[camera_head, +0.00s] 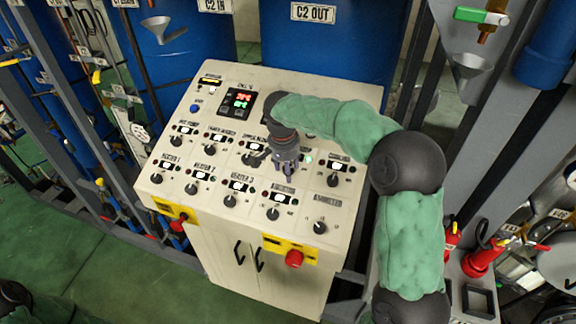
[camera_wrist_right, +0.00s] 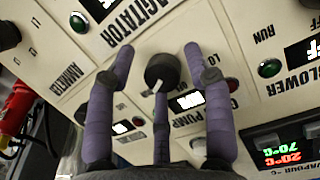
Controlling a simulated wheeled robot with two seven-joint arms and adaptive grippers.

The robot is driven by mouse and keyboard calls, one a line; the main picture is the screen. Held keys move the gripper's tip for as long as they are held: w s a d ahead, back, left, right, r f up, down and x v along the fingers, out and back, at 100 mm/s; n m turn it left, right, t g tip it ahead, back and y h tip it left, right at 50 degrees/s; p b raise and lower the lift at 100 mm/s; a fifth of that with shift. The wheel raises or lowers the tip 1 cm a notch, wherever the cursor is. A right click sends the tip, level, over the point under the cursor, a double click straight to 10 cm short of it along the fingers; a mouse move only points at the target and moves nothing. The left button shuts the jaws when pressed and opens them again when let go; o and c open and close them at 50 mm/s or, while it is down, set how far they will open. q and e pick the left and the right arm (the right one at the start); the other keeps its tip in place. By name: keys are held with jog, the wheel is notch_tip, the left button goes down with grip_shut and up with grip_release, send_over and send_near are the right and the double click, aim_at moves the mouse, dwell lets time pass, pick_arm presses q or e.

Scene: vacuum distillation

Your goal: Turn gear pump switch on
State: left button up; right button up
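The gear pump switch is a round black knob with a white pointer mark (camera_wrist_right: 160,72), in the middle of the right wrist view. A label ending in "PUMP" and a small lit display (camera_wrist_right: 186,101) are beside it. My right gripper (camera_head: 288,176) points down at the control panel (camera_head: 310,90) in the head view and hides this knob there. In the right wrist view its purple fingers (camera_wrist_right: 159,58) are spread around the knob, with gaps on both sides. The gripper is open, and no contact shows. My left gripper is not in view.
Several other black knobs, such as the agitator knob (camera_head: 273,213) and the rightmost lower knob (camera_head: 320,227), surround this one. Red emergency-style knobs (camera_head: 294,258) are on the panel's front edge. Blue tanks (camera_head: 325,45) stand behind, with metal frames at both sides.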

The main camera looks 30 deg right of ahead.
aim_at(284, 181)
jog(key=shift+w+d+r, duration=0.1)
jog(key=shift+r, duration=0.15)
jog(key=shift+r, duration=0.4)
notch_tip(284, 181, up, 11)
jog(key=a, duration=0.1)
jog(key=shift+s+a, duration=0.35)
jog(key=shift+s, duration=0.1)
